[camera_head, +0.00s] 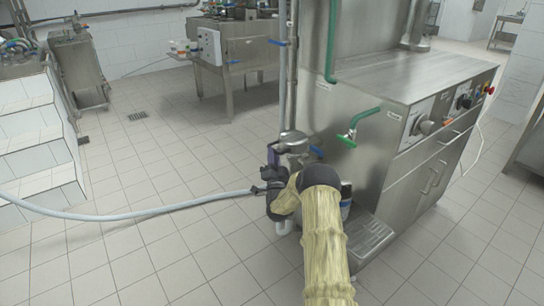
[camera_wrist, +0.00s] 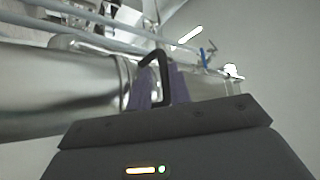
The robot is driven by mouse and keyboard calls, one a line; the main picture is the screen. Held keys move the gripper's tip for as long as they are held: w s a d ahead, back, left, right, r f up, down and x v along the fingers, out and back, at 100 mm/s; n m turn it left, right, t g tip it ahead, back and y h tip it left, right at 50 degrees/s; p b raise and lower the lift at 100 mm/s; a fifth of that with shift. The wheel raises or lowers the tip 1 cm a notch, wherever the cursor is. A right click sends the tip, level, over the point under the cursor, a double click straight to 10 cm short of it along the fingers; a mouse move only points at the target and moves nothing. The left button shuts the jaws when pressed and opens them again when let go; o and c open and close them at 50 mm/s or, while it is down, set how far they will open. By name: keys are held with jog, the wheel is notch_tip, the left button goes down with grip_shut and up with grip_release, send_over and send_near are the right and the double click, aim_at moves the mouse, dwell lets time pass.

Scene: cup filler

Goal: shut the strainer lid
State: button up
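The strainer is a steel cylinder (camera_head: 292,137) at the foot of the vertical pipe, left of the steel cabinet. In the wrist view its shiny round body (camera_wrist: 60,95) lies on its side across the left, with a rim near the middle. A black bent handle (camera_wrist: 153,57) stands at that rim; it looks like the lid's handle. My gripper (camera_head: 271,160) is at the strainer's left side. Its purple fingers (camera_wrist: 163,85) are close together, with the handle between them, seemingly gripped. My arm and gripper hide much of the strainer; I cannot tell how far the lid stands open.
A grey hose (camera_head: 130,215) runs across the floor from the left.

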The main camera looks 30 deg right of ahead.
jog(key=o, duration=0.3)
jog(key=shift+s+d+f, duration=0.15)
jog(key=shift+d+f, duration=0.25)
jog(key=shift+d, duration=0.2)
jog(key=shift+a+r, duration=0.1)
jog(key=shift+a, duration=0.15)
jog(key=v, duration=1.7)
jog(key=shift+s, duration=0.15)
